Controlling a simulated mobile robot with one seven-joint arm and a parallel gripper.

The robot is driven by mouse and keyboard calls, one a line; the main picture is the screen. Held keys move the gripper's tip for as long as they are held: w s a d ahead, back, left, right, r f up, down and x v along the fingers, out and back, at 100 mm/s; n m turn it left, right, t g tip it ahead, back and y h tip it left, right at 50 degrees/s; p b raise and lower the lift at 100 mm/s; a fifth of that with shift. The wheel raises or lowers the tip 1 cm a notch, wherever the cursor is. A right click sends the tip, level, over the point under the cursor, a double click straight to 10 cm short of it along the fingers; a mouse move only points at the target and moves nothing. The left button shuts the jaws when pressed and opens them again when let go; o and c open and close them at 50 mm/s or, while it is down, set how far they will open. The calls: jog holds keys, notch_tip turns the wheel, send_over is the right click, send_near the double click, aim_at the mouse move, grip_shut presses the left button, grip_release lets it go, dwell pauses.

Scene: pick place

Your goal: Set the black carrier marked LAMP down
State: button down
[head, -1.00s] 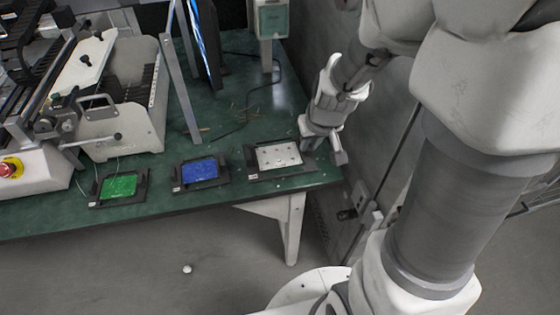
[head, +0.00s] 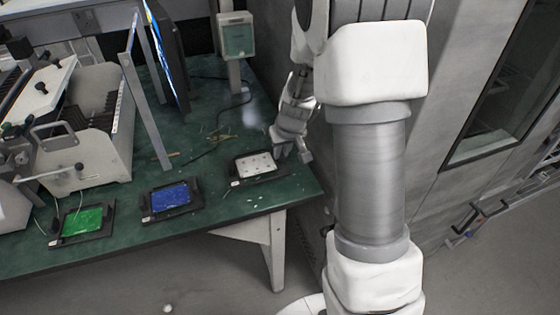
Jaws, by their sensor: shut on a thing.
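A black carrier (head: 236,183) with a white dotted board in it is at the right end of the green table. Its small label is too small to read. My gripper (head: 281,153) is at the carrier's right end and shut on it. The fingertips are partly hidden. The carrier looks level, at or just above the table top; I cannot tell if its underside touches. A second black carrier with a blue board (head: 171,197) lies to its left. A third with a green board (head: 82,221) lies farther left.
The green table (head: 215,212) ends just right of the held carrier. A machine with a white housing (head: 105,150) stands at the left. A slanted metal post (head: 146,110) and a screen (head: 168,50) stand behind. Cable and scraps lie on the table behind the carriers.

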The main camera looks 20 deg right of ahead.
jog(key=shift+w+f+b, duration=0.15)
jog(key=shift+f+b, duration=0.55)
jog(key=shift+f, duration=1.35)
jog(key=shift+f, duration=0.25)
jog(key=c, duration=0.8)
grip_release()
jog(key=shift+r, duration=0.1)
jog(key=shift+c, duration=0.2)
